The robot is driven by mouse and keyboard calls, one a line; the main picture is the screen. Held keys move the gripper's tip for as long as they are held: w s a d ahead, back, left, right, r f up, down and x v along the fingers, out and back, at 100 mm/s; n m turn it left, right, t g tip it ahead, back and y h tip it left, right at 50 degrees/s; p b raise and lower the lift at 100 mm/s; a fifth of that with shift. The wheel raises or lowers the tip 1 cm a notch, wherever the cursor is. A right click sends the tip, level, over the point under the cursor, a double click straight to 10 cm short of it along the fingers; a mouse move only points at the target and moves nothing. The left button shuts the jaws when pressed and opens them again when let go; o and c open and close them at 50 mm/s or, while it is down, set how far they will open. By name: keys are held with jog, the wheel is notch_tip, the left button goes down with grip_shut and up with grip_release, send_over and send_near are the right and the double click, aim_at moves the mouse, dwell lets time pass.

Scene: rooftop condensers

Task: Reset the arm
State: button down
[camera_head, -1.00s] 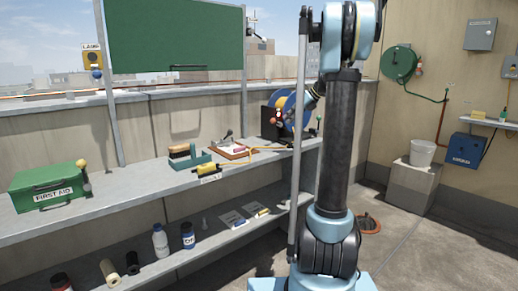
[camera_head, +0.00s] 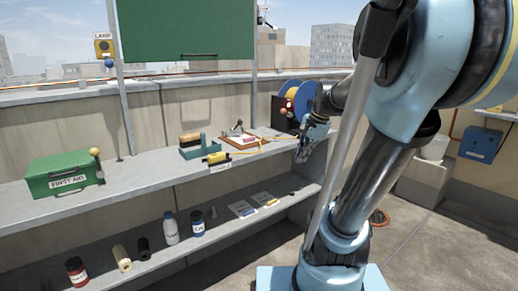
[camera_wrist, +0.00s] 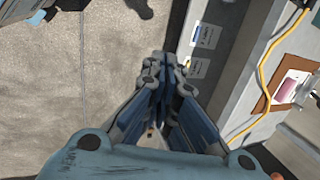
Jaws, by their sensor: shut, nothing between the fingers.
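My gripper (camera_head: 303,150) is at the right end of the upper shelf in the head view, in front of the blue reel. In the wrist view my gripper (camera_wrist: 160,62) points down, with its fingers together and nothing between them. Below it lie the concrete floor (camera_wrist: 60,75) and the edge of the shelf unit. My arm fills the right side of the head view, bent over and hiding part of the wall behind it.
The lower shelf holds a white bottle (camera_head: 171,229) and several containers. Open floor (camera_head: 430,240) lies to the right.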

jog(key=s+d+f+n+h, duration=0.3)
jog(key=s+f+n, duration=0.8)
jog(key=s+f, duration=0.2)
jog(key=shift+s+d+f, duration=0.25)
jog(key=shift+s+f, duration=0.05)
jog(key=shift+s, duration=0.95)
